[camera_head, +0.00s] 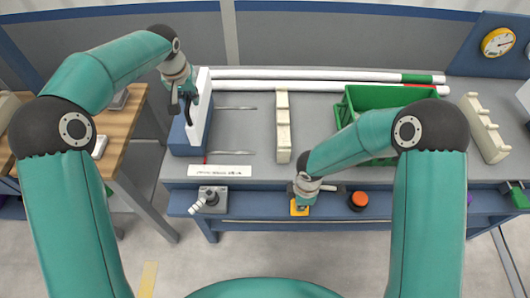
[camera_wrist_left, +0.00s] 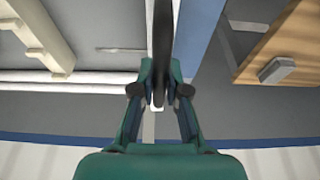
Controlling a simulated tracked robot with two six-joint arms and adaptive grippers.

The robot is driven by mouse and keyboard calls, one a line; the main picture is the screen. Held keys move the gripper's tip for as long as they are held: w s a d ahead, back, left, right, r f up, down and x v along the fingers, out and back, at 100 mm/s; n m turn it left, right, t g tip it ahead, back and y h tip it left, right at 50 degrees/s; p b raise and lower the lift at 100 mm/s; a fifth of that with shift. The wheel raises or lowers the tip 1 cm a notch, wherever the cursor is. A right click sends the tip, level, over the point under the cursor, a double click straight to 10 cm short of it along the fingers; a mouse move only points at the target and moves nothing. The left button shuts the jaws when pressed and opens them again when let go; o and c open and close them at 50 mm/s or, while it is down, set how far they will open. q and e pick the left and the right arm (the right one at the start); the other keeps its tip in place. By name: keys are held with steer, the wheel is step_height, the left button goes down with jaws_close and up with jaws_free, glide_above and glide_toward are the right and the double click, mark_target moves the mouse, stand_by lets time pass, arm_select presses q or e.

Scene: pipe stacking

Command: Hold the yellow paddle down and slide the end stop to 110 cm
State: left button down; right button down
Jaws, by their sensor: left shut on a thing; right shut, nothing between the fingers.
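The end stop is a tall white plate (camera_head: 200,108) on a blue block (camera_head: 178,137) at the left end of the bench. My left gripper (camera_head: 187,103) is beside the plate's left face. In the left wrist view my left gripper (camera_wrist_left: 160,92) is shut on a dark upright handle (camera_wrist_left: 162,38). The yellow paddle (camera_head: 299,208) is on the bench's front rail. My right gripper (camera_head: 303,190) is shut and empty, pointing down over the paddle and hiding part of it. I cannot tell whether it presses it. A white scale strip (camera_head: 228,171) has lettering too small to read.
Two long white pipes (camera_head: 300,74) lie along the back. Cream notched supports (camera_head: 283,128) and (camera_head: 484,125) and a green crate (camera_head: 390,97) are on the bench. A red button (camera_head: 358,200) and a lever box (camera_head: 210,198) sit on the front rail. A wooden table (camera_head: 115,125) stands left.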

arm_select(q)
steer(key=shift+d, duration=0.1)
arm_select(e)
steer(key=shift+r, duration=2)
arm_select(q)
steer(key=c, duration=0.9)
jaws_free()
steer(key=shift+w, duration=0.1)
arm_select(e)
steer(key=shift+w, duration=0.1)
arm_select(q)
steer(key=shift+v, duration=3.5)
